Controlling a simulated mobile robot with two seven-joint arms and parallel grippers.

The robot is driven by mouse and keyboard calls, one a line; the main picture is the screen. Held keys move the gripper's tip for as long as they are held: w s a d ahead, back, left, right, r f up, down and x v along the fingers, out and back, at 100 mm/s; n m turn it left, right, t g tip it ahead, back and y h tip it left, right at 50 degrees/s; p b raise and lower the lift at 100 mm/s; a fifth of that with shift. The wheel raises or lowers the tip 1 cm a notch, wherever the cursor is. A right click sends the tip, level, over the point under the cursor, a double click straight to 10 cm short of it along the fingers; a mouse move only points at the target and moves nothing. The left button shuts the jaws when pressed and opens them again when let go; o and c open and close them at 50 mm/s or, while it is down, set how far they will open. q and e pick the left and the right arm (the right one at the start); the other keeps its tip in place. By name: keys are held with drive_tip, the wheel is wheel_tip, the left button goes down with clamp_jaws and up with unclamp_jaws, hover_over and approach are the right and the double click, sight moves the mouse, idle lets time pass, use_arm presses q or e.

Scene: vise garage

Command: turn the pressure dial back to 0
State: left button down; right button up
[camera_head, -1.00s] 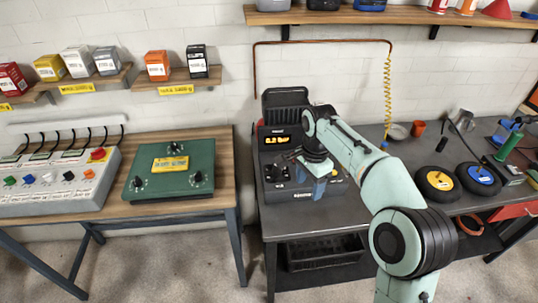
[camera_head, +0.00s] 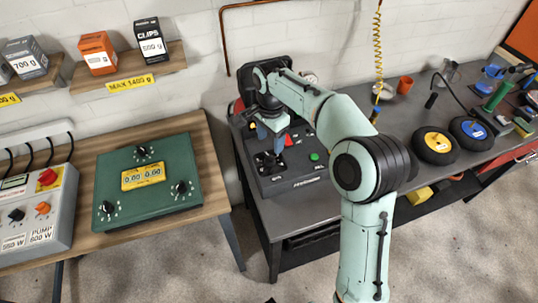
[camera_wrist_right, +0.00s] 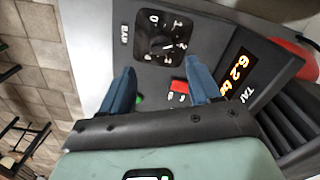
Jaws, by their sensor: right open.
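The pressure dial (camera_wrist_right: 160,42) is a black knob on a numbered scale marked BAR, on the compressor panel. It also shows in the head view (camera_head: 267,161), at the panel's front left. An orange display (camera_wrist_right: 241,76) beside it reads about 6.2. My right gripper (camera_wrist_right: 160,76) is open, with its blue fingers pointing at the panel. The dial lies beyond and between the fingertips in the wrist view. In the head view my right gripper (camera_head: 272,143) is just above the dial; I cannot tell whether it touches. My left gripper is not in view.
A red button (camera_wrist_right: 179,87) sits near the dial, and a green button (camera_head: 314,156) is at the panel's right. A green box with knobs (camera_head: 150,180) stands on the wooden bench at left. Two black wheels (camera_head: 434,145) lie on the grey bench at right.

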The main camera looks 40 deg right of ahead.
sight(270, 156)
wheel_tip(270, 156, down, 8)
drive_tip(key=shift+w+f+b, duration=0.1)
drive_tip(key=shift+b, duration=0.35)
drive_tip(key=shift+c, duration=0.3)
drive_tip(key=c, duration=1)
